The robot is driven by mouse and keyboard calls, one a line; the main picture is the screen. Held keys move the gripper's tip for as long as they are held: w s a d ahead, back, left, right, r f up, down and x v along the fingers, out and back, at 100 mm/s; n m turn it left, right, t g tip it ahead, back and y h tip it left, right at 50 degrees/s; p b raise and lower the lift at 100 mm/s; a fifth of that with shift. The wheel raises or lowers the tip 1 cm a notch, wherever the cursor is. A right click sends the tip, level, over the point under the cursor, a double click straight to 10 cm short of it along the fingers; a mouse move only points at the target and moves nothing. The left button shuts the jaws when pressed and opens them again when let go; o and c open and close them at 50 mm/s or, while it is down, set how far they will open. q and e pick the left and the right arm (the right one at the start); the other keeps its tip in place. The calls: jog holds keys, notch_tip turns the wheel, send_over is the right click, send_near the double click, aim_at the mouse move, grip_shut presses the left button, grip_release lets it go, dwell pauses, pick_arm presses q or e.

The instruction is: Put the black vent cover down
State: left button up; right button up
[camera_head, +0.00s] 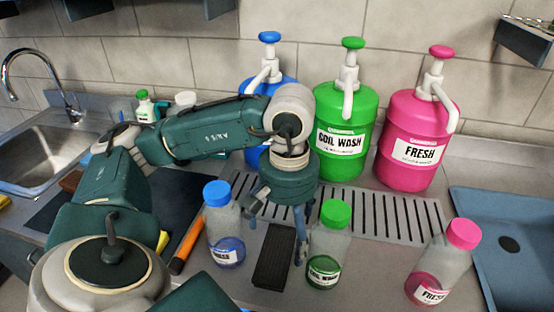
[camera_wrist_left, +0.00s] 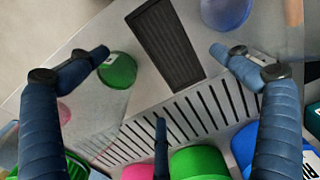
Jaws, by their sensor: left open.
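The black vent cover (camera_head: 273,258) is a dark slotted rectangle lying on the grey counter between the small blue-capped bottle and the small green-capped bottle. In the left wrist view the vent cover (camera_wrist_left: 165,43) shows whole or nearly whole, with nothing gripping it. My left gripper (camera_head: 277,225) is open and empty, pointing down by the vent cover's far end. My right gripper is not in view.
The blue-capped bottle (camera_head: 224,225) and green-capped bottle (camera_head: 328,245) stand close on either side. Large green (camera_head: 345,130) and pink (camera_head: 408,140) pump jugs stand behind the slotted drain (camera_head: 385,215). A blue basin (camera_head: 510,225) is at far right.

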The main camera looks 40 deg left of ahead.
aim_at(283, 253)
pick_arm(q)
notch_tip(283, 253, down, 3)
jog(key=shift+s+f, duration=0.1)
jog(key=shift+f, duration=0.1)
jog(key=f, duration=0.1)
jog(key=f+p, duration=0.1)
jog(key=f, duration=0.2)
jog(key=shift+s+a+f+p, duration=0.25)
jog(key=shift+s+f+p, duration=0.05)
jog(key=shift+f+p, duration=0.1)
jog(key=shift+f, duration=0.35)
jog(key=c, duration=1.4)
jog(key=shift+w, duration=0.1)
jog(key=shift+c, duration=0.9)
jog(key=shift+r, duration=0.2)
